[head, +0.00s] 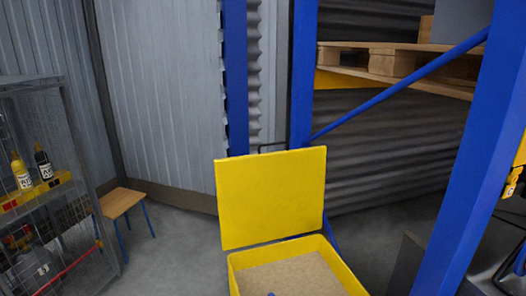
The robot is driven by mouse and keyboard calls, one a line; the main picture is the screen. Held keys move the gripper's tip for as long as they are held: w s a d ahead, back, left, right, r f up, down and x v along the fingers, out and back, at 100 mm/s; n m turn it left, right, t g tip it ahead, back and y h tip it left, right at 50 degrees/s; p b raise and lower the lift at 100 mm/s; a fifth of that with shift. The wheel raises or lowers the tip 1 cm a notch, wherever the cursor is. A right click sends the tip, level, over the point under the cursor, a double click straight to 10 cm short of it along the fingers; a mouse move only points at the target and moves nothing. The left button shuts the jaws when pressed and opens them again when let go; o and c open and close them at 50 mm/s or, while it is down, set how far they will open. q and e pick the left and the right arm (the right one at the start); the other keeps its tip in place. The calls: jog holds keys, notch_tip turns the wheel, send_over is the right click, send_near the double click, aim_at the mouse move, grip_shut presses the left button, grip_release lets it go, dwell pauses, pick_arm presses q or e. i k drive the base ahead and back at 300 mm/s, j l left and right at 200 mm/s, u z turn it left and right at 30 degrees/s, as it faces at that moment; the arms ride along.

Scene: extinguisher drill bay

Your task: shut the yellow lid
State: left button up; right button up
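The yellow lid (270,197) stands open and roughly upright at the back edge of a yellow bin (345,272). Its broad flat face is towards me. A thin black bar (272,145) shows just above its top edge, partly hidden behind it. The bin is filled with tan sand (290,279), and its front is cut off by the bottom of the head view. A small dark blue tip (270,294) shows over the sand at the bottom edge; I cannot tell what it is. Neither of my grippers is in view, and nothing is seen touching the lid.
A blue rack upright (303,75) and diagonal brace (400,90) stand behind the lid. A wooden pallet (390,62) is on the rack. At left are a wire-mesh shelf (50,205) with bottles and a small wooden stool (121,203). Grey floor (185,250) left of the bin is clear.

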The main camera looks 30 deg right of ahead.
aim_at(265, 196)
jog(key=i+j+z, duration=0.1)
jog(key=i+z, duration=0.15)
jog(key=z, duration=0.2)
jog(key=i+j+z, duration=0.2)
jog(key=z, duration=0.3)
jog(key=i+j+z, duration=0.2)
jog(key=z, duration=0.25)
